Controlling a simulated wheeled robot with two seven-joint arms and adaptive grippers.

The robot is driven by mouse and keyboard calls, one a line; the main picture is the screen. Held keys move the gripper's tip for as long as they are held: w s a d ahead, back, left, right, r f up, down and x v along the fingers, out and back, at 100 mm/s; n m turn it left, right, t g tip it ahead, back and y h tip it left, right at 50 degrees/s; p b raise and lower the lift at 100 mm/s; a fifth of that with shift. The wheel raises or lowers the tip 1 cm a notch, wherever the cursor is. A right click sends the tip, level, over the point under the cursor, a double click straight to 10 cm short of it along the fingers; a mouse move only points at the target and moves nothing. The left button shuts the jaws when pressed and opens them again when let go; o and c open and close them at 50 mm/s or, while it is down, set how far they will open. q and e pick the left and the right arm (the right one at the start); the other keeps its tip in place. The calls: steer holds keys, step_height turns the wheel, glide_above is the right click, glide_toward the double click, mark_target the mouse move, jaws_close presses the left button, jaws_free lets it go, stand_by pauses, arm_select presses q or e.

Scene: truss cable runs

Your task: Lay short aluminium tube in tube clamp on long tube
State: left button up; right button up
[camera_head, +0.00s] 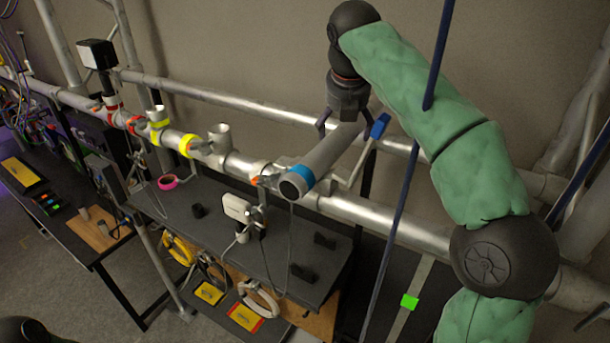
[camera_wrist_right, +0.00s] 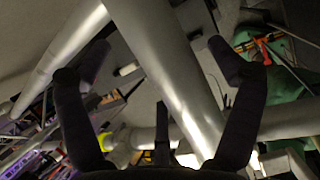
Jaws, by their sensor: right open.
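The short aluminium tube (camera_head: 335,148), grey with a blue band near its front end, slants above the long tube (camera_head: 360,208). My right gripper (camera_head: 343,125) is at its rear part from above. In the right wrist view, my right gripper's fingers (camera_wrist_right: 158,62) stand open on both sides of a wide grey tube (camera_wrist_right: 165,60), with gaps. An arm with a blue end (camera_head: 380,126) rises beside the short tube, apparently part of the tube clamp. The clamp's seat is mostly hidden, so I cannot tell whether the tube rests in it.
Red and yellow banded fittings (camera_head: 158,122) sit on the long tube to the left. A dark blue slanting pole (camera_head: 408,185) stands in front of my right arm. Below is a dark shelf (camera_head: 285,250) with a white box (camera_head: 240,207) and a pink tape roll (camera_head: 168,182).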

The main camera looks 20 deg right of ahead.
steer(key=v, duration=1.1)
steer(key=shift+s+r, duration=0.25)
steer(key=shift+r, duration=0.25)
